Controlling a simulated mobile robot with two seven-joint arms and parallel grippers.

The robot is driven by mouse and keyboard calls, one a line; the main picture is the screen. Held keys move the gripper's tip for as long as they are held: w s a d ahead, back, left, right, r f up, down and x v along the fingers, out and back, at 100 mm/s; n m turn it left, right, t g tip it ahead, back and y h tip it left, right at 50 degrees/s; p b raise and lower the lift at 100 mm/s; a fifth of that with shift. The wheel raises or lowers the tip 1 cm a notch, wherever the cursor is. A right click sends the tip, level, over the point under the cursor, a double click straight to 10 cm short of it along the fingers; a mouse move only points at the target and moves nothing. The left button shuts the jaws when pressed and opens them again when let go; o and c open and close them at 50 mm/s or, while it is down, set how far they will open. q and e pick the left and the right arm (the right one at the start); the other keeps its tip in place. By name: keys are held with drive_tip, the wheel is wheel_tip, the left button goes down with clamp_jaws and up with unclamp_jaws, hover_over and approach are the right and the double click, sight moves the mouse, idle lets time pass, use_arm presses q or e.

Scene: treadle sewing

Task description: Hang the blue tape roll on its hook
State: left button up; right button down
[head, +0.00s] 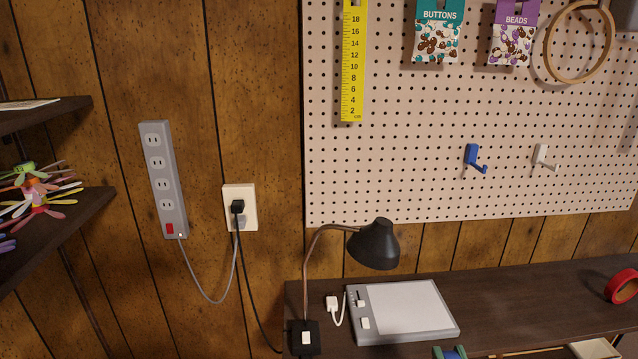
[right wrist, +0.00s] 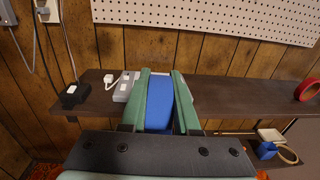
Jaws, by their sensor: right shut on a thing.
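The blue tape roll (right wrist: 160,103) is between the two green fingers of my right gripper (right wrist: 162,78), which is shut on it. In the head view only the tips of my right gripper (head: 450,353) show at the bottom edge, with a bit of blue between them, low in front of the desk. The blue hook (head: 474,159) is on the pegboard, above and apart from the gripper, and it is empty. My left gripper is in neither view.
A white hook (head: 543,157) is right of the blue one, also empty. The desk (head: 510,296) holds a lamp (head: 374,245), a grey light pad (head: 405,312) and a red tape roll (head: 622,286). The pegboard (head: 400,180) around the hooks is clear.

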wheel_tip(320, 180, up, 6)
drive_tip(key=p, duration=0.4)
drive_tip(key=shift+r+p, duration=0.65)
drive_tip(key=shift+p, duration=0.1)
drive_tip(key=shift+w, duration=0.1)
